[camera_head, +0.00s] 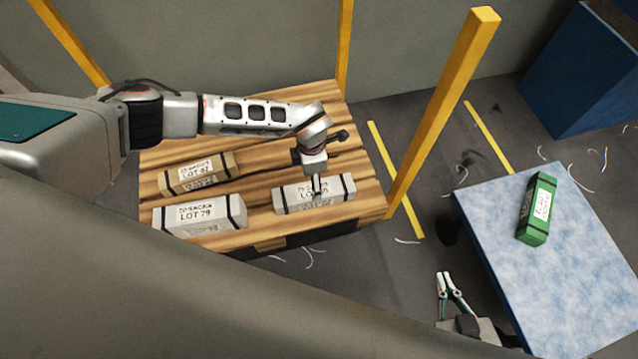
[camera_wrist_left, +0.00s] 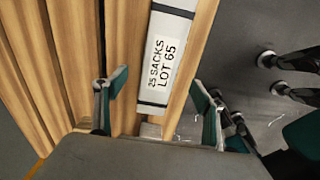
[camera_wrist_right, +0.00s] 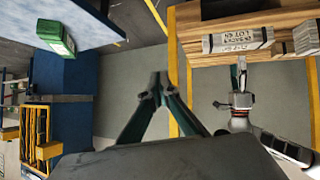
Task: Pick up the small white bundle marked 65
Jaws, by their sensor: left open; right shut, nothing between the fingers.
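The small white bundle with black straps (camera_head: 292,199) lies on the front right of the wooden pallet. Its label reads 25 SACKS LOT 65 in the left wrist view (camera_wrist_left: 168,50). My left gripper (camera_head: 316,184) is over the middle of this bundle, pointing down. In the left wrist view its fingers (camera_wrist_left: 160,92) are spread wide and empty, with the bundle's end showing between them. I cannot tell whether they touch it. My right gripper (camera_head: 448,284) is away from the pallet, near the blue table, shut and empty; its fingertips meet in the right wrist view (camera_wrist_right: 160,85).
A larger white bundle, LOT 79 (camera_head: 200,215), and a brown bundle (camera_head: 197,173) lie left on the pallet (camera_head: 265,238). Yellow posts (camera_head: 440,120) stand at its corners. A green bundle (camera_head: 537,208) lies on the blue table (camera_head: 580,275). A blue box (camera_head: 580,80) stands behind.

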